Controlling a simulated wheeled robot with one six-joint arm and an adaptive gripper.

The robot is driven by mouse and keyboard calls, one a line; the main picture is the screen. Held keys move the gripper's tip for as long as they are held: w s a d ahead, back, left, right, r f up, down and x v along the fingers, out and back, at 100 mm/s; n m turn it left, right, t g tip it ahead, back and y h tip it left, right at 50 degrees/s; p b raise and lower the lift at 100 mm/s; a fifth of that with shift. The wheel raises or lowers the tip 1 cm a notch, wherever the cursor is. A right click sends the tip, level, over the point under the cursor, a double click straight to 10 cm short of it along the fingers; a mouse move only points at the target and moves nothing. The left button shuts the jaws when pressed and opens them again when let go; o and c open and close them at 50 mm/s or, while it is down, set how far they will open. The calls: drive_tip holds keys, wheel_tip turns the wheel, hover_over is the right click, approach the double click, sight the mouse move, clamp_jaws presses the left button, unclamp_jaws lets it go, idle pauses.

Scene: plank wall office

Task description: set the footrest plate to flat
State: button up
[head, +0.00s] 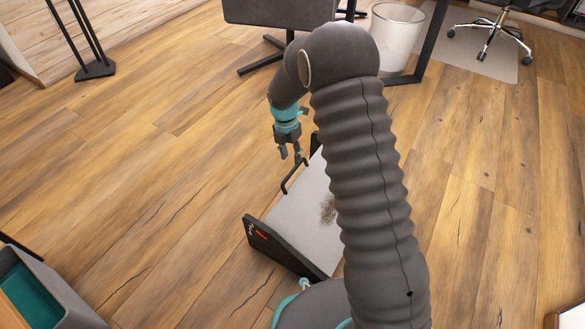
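The footrest stands on the floor, partly behind my arm. Its light grey plate (300,213) has a dark speckled patch and slopes, though its exact angle is hard to judge. A black side panel (270,246) with a red mark and white lettering runs along the near edge. A thin black bent bar (290,179) rises at the plate's left edge. My gripper (291,156) points down just above this bar. Its fingers look apart with nothing between them; I cannot tell whether one touches the bar. My arm hides the plate's right part.
A white bin (398,38) and a dark desk leg (430,40) stand behind. A grey box (45,295) is at bottom left.

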sight(293, 170)
drive_tip(key=f, duration=0.5)
drive_tip(key=shift+s+d+f+b, duration=0.2)
drive_tip(key=shift+d+f+b, duration=0.05)
drive_tip(key=shift+f+b, duration=0.1)
clamp_jaws()
